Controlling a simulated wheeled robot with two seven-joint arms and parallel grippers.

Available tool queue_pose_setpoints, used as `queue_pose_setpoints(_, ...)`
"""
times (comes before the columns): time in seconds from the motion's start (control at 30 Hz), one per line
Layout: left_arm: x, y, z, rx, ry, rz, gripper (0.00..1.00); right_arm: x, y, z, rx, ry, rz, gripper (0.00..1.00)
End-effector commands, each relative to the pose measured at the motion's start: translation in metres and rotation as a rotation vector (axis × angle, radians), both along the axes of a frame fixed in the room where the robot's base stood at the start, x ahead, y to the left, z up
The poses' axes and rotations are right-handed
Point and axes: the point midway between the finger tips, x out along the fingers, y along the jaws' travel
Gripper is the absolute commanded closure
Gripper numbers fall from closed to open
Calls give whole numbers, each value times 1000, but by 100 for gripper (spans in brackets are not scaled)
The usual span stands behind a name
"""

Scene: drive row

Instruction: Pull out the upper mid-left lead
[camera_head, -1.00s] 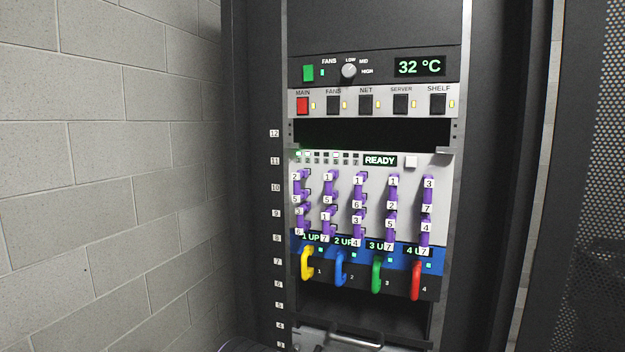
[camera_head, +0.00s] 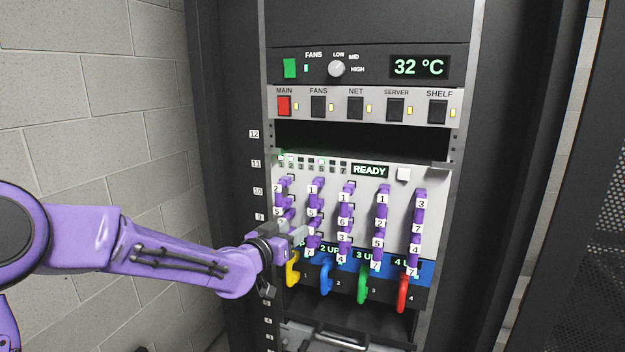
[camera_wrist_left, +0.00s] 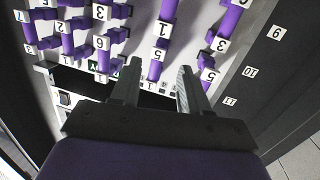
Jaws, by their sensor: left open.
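The upper mid-left lead (camera_head: 315,201) is a purple looped cable in the second column of the pale patch panel (camera_head: 400,230), with tags 1 and 5 in the head view. It looks plugged in. My left gripper (camera_head: 300,236) is open in front of the panel's lower left, below this lead in the picture. In the left wrist view, which shows the panel upside down, the gripper (camera_wrist_left: 160,72) has its fingers apart, with the lead (camera_wrist_left: 154,72) showing between them. I cannot tell the depth gap; no grip shows. My right gripper is not in view.
Other purple leads (camera_head: 381,200) hang closely on both sides. Yellow (camera_head: 292,276), blue (camera_head: 326,276), green (camera_head: 363,287) and red (camera_head: 403,293) handles sit below. The READY display (camera_head: 370,171) and a row of switches (camera_head: 355,107) are above. A block wall (camera_head: 80,120) stands left.

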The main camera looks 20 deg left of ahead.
Motion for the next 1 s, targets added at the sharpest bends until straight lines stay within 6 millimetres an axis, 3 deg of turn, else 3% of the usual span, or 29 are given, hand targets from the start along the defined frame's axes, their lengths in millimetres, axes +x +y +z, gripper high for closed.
queue_pose_setpoints(0.03,2,2,29,17,-40,-7,55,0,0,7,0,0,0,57)
queue_pose_setpoints(0.1,4,3,48,35,-72,-14,55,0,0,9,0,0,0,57)
queue_pose_setpoints(0.17,8,2,55,44,-83,-16,55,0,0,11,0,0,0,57)
queue_pose_setpoints(0.6,92,-18,56,41,-83,-15,55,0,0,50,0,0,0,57)
queue_pose_setpoints(0.77,105,-21,54,42,-83,-15,55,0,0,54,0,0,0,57)
queue_pose_setpoints(1.0,106,-21,52,40,-82,-15,55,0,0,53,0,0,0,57)
